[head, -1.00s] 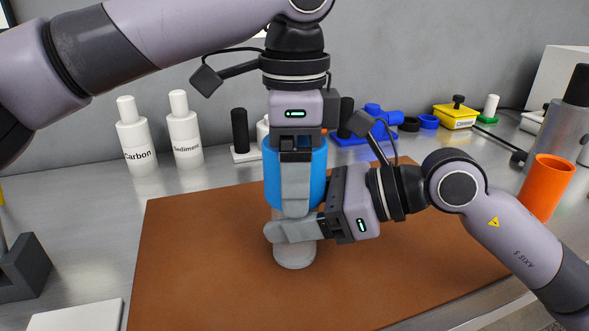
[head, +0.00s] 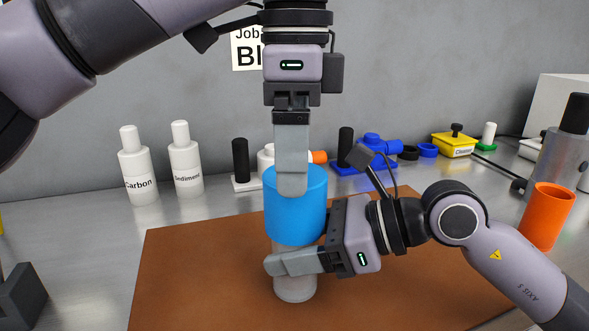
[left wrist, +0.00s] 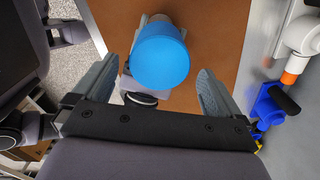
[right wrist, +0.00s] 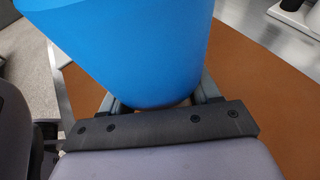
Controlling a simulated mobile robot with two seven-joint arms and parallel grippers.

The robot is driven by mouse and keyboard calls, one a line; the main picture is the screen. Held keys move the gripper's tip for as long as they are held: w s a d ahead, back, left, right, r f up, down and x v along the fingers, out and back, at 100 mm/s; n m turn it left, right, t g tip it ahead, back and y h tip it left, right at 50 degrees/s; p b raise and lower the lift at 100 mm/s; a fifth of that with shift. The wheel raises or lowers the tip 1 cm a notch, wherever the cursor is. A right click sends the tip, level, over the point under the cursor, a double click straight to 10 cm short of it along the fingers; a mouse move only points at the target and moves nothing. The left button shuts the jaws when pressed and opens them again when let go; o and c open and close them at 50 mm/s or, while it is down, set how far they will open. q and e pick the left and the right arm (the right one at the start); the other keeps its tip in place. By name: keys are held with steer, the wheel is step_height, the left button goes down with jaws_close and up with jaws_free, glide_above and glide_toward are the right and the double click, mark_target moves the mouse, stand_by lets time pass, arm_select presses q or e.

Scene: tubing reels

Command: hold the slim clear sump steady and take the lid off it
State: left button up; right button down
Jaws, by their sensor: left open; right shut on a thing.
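The slim clear sump (head: 295,291) stands upright on the brown mat, with the wide blue lid (head: 297,220) sitting on its top. My right gripper (head: 283,264) is shut on the sump just below the lid. In the right wrist view the lid (right wrist: 140,45) fills the upper middle and hides the sump and most of the fingers. My left gripper (head: 291,188) points down above the lid, its near finger overlapping the lid's upper part. In the left wrist view its fingers are wide apart and empty, with the round lid top (left wrist: 160,58) between and beyond them.
The brown mat (head: 190,270) is clear around the sump. Behind it stand white Carbon (head: 137,168) and Sediment (head: 186,162) bottles and a blue fitting (head: 370,148). An orange cup (head: 547,215) and a grey cylinder (head: 555,160) stand at right.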

arm_select(q)
steer(key=shift+r, duration=0.25)
steer(key=shift+f, duration=3.9)
steer(key=c, duration=1.1)
steer(key=shift+r+n, duration=0.1)
steer(key=shift+n, duration=1.2)
